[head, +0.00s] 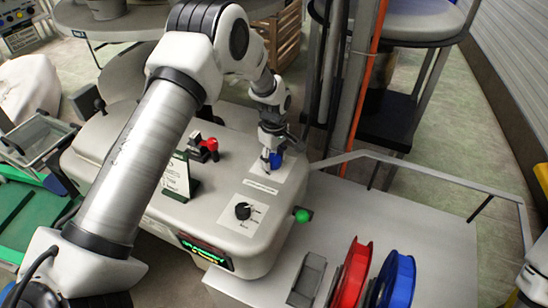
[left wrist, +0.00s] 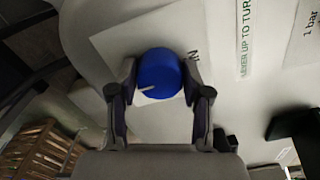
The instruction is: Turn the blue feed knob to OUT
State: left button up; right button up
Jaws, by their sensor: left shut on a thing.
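The blue feed knob (head: 275,160) sits on a pale label plate (head: 262,186) on top of the light machine housing. My left gripper (head: 267,153) reaches down to it from above. In the left wrist view the round blue knob (left wrist: 158,73) lies between the two dark fingers of my left gripper (left wrist: 160,80), which is shut on it. A light pointer line shows on the knob's lower left edge. Most of the plate's lettering is hidden or too small to read. My right gripper is not in view.
A black knob (head: 242,211), a red-handled lever (head: 209,145) and a small sign (head: 179,176) stand nearby on the housing. A green button (head: 302,215) is at its right edge. Red (head: 352,274) and blue (head: 396,281) reels stand at lower right.

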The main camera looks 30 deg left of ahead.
aim_at(273, 158)
pick_arm(q)
jog(key=shift+s+f, duration=0.1)
jog(key=o, duration=1)
jog(key=shift+o, duration=0.7)
jog(key=shift+a, duration=0.1)
notch_tip(273, 158, up, 12)
